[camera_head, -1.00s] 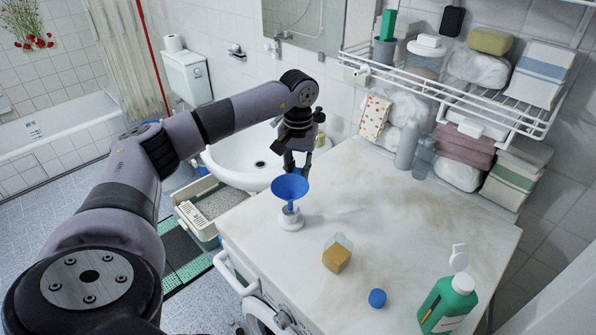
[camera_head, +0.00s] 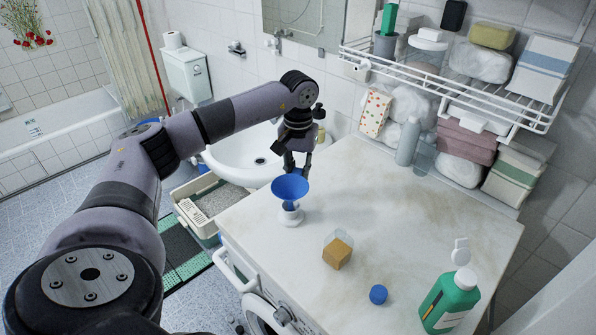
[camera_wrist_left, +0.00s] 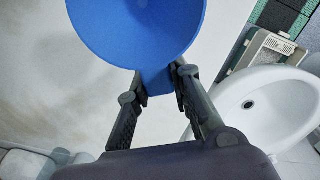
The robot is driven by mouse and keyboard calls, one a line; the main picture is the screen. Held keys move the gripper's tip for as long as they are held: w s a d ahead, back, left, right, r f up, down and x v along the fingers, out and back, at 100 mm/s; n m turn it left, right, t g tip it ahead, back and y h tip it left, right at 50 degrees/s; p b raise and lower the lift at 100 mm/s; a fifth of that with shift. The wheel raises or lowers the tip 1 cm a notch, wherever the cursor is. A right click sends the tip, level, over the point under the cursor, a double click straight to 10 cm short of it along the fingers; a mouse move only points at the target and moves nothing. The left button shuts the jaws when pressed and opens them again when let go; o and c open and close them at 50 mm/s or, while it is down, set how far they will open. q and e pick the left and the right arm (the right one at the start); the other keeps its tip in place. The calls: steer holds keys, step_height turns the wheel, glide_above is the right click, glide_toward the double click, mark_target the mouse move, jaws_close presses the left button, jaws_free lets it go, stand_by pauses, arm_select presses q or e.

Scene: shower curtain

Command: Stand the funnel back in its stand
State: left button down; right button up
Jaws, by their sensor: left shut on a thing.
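The blue funnel (camera_head: 290,188) is upright, its wide mouth facing up, at the back left of the white worktop. Its lower part is in the white stand (camera_head: 290,215), which stands on the worktop; how deep the spout sits I cannot tell. My left gripper (camera_head: 297,170) reaches down to the far side of the funnel and is shut on its rim or side. The stand is hidden there. My right gripper is not in view.
A sink (camera_head: 235,160) lies behind left. A wire shelf (camera_head: 450,85) with towels and bottles is on the back wall.

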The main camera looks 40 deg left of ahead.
arm_select(q)
steer(key=shift+f+b, duration=0.5)
steer(key=shift+f, duration=0.35)
steer(key=c, duration=1.4)
jaws_free()
steer(key=shift+r, duration=0.1)
steer(key=shift+o, duration=0.2)
step_height(320, 180, up, 12)
steer(key=shift+f, duration=0.15)
step_height(320, 180, up, 4)
steer(key=p, duration=0.4)
steer(key=shift+r, duration=0.2)
